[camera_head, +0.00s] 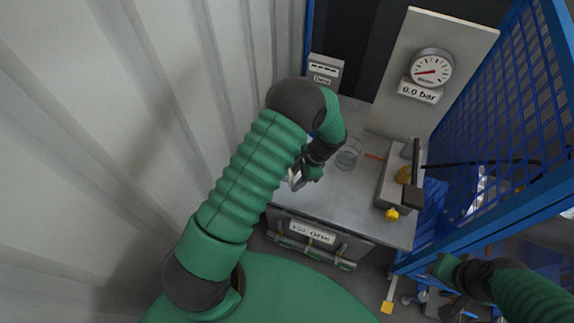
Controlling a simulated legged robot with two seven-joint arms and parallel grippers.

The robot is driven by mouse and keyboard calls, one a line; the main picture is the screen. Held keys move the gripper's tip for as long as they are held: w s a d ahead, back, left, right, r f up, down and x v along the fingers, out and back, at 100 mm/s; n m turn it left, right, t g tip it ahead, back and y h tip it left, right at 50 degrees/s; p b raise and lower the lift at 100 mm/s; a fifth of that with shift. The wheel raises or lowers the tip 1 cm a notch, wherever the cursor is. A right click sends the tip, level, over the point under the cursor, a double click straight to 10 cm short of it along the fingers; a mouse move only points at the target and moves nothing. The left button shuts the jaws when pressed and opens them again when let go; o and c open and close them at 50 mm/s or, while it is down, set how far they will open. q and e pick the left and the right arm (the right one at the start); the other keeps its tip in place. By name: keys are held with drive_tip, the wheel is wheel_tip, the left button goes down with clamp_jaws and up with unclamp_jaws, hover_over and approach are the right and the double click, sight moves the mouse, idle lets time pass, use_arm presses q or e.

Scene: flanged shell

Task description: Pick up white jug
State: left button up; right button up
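My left arm reaches from the bottom left over a grey worktable (330,205). My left gripper (299,178) is low over the table's left part, partly hidden by my own wrist. A small pale shape shows at its fingers; I cannot tell whether it is a finger or part of a white jug. No whole white jug is clearly visible. A clear glass vessel (348,156) stands on the table just right of the gripper, apart from it. My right arm is at the bottom right, beyond the blue frame, and its gripper is not clear.
A gauge panel (432,70) reading 0.0 bar stands at the back right. A grey fixture with yellow parts (391,214) sits on the table's right side. Blue mesh fencing (515,95) bounds the right, a pale corrugated wall (150,90) the left. A labelled box (324,72) is behind.

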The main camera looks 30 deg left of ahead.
sight(293, 184)
use_arm(q)
drive_tip(key=p+x, duration=0.1)
drive_tip(key=x, duration=0.1)
drive_tip(key=shift+s+f, duration=0.15)
drive_tip(key=shift+f, duration=0.15)
drive_tip(key=shift+a+f, duration=0.1)
drive_tip(key=shift+f, duration=0.35)
drive_tip(key=shift+a+f, duration=0.1)
drive_tip(key=shift+a, duration=0.2)
drive_tip(key=c, duration=0.6)
clamp_jaws()
drive_tip(key=shift+d, duration=0.15)
drive_tip(key=shift+d, duration=0.15)
